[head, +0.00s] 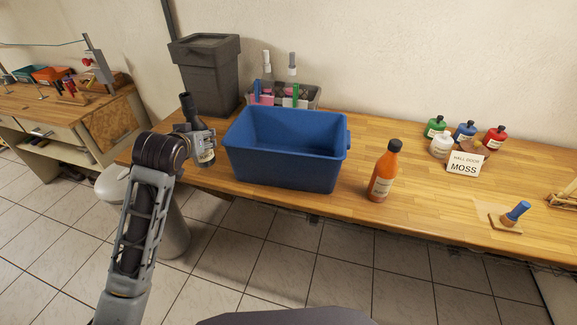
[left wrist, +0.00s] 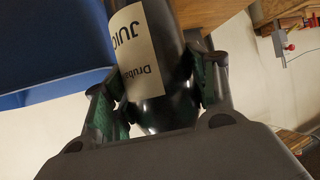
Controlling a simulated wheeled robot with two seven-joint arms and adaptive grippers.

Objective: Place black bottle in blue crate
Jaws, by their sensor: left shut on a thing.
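The black bottle (left wrist: 158,105) has a cream label and sits between the fingers of my left gripper (left wrist: 155,95) in the left wrist view. In the head view the black bottle (head: 187,105) stands near upright at the left of the crate, its neck above my left gripper (head: 205,140) and its lower part partly hidden by it. My left gripper is shut on it. The blue crate (head: 285,165) stands on the table, open at the top, and looks empty where its inside shows. Its wall also shows in the left wrist view (left wrist: 50,45). My right gripper is not in view.
An orange bottle (head: 384,172) stands right of the crate on the wooden table (head: 420,195). Behind the crate are a grey caddy (head: 313,97) with bottles and a dark bin (head: 208,75). Several small paint bottles and a MOSS sign (head: 464,165) stand farther right.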

